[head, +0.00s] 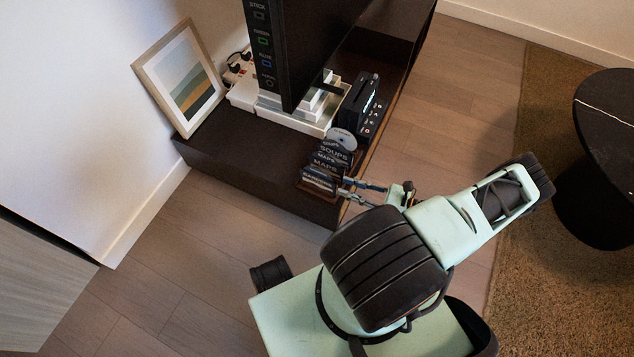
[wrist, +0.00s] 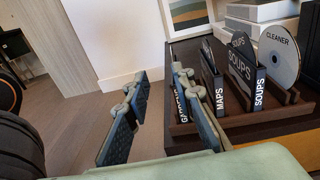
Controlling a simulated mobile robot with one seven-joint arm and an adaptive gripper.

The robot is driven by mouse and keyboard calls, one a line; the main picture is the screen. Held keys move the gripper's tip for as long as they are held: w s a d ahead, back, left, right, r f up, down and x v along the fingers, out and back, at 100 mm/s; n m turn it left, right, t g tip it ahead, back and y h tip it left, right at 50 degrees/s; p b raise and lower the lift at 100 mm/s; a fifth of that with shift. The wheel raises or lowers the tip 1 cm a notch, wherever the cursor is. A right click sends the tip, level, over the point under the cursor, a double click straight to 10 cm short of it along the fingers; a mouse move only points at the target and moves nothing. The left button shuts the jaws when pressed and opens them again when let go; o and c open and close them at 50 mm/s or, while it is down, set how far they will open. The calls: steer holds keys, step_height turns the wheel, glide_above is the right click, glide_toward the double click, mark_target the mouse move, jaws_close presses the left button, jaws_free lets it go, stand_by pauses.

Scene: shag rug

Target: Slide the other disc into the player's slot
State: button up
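A silver disc marked CLEANER (wrist: 278,56) stands upright in the right slot of a dark wooden rack (wrist: 235,119). It also shows in the head view (head: 342,138). Left of it in the rack stand dark sleeves: SOUPS (wrist: 241,72), MAPS (wrist: 212,80) and one partly hidden by my finger. A dark rounded edge rises above the SOUPS sleeve. The black player (head: 362,104) with a slot in its top stands behind the rack on the cabinet. My gripper (head: 346,187) is open and empty at the rack's near end; its parted fingers also show in the wrist view (wrist: 160,80).
The dark cabinet (head: 240,166) also carries a television (head: 300,50) on white blocks, a white console and a leaning framed picture (head: 182,78). A round black table (head: 610,110) stands right on the rug. The cabinet's left front is clear.

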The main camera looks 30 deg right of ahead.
mark_target(319, 169)
steer(key=shift+m+t+h, duration=0.3)
steer(key=shift+m+t, duration=0.2)
steer(key=shift+t, duration=0.1)
steer(key=x, duration=0.3)
steer(key=b+x, duration=0.1)
steer(key=x, duration=0.3)
steer(key=d+x, duration=0.1)
steer(key=x, duration=0.3)
steer(key=shift+w+r+b, duration=0.1)
steer(key=shift+w+b, duration=0.2)
steer(key=shift+w, duration=0.2)
jaws_close()
